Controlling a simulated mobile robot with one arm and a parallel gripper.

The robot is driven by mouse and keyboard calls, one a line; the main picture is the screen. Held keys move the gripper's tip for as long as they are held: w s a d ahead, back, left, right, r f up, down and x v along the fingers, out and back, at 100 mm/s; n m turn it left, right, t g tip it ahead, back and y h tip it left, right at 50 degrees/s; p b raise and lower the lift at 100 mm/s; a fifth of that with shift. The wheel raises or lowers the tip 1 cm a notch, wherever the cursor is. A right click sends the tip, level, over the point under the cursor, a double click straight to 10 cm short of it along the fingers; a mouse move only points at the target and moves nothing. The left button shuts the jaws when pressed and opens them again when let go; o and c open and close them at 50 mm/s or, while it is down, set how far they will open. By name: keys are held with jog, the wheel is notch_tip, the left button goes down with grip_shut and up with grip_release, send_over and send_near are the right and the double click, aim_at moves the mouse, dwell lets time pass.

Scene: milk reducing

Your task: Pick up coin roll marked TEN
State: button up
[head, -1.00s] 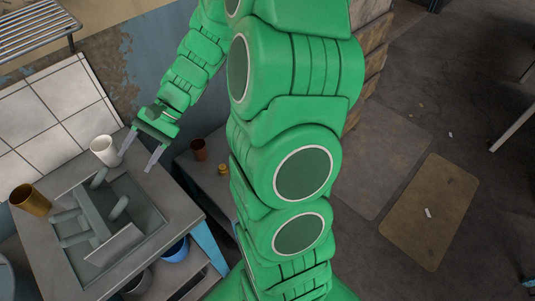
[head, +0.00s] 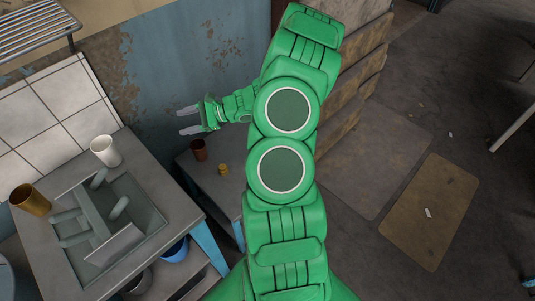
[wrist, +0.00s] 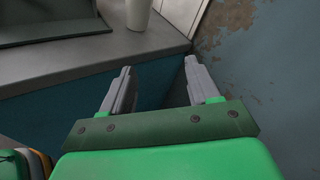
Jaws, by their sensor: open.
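Several pale grey-green rolls, one of them a coin roll (head: 119,208), lie in a grey tray (head: 151,229) on the counter at the left of the head view. No TEN marking is readable on any of them. My gripper (head: 184,121) is open and empty, up and to the right of the tray, beside the counter's right edge and before the blue wall. In the wrist view my gripper (wrist: 158,68) shows spread fingers with nothing between them. Part of the tray (wrist: 50,22) shows at upper left there; the rolls are out of view.
A white cup (head: 105,150) stands by the tray's far end and a brass cup (head: 30,199) at its left. A lower surface right of the counter (head: 75,276) holds a brown cup (head: 198,150) and small gold pieces (head: 223,169). A rusty blue wall (head: 190,55) stands behind.

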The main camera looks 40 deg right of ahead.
jog(key=d+f+m+t+h, duration=0.3)
jog(key=d+f+m, duration=0.2)
jog(key=d+f, duration=0.45)
jog(key=s+d+f+m+h, duration=0.3)
jog(key=s+d+f, duration=0.1)
jog(key=d+f, duration=0.2)
jog(key=s+d+f+m+h, duration=0.2)
jog(key=s+d+f, duration=0.3)
jog(key=f, duration=0.4)
jog(key=s+d+f+m+t+h, duration=0.1)
jog(key=s+d+f+m+h, duration=0.2)
jog(key=s+d+f+m, duration=0.2)
jog(key=shift+s+d+f+h, duration=0.2)
jog(key=shift+d+f+h, duration=0.1)
jog(key=shift+d+f, duration=1.1)
jog(key=shift+f+x, duration=0.2)
jog(key=shift+x, duration=2.45)
jog(key=shift+d+x, duration=0.2)
jog(key=shift+x, duration=0.95)
jog(key=c, duration=1.1)
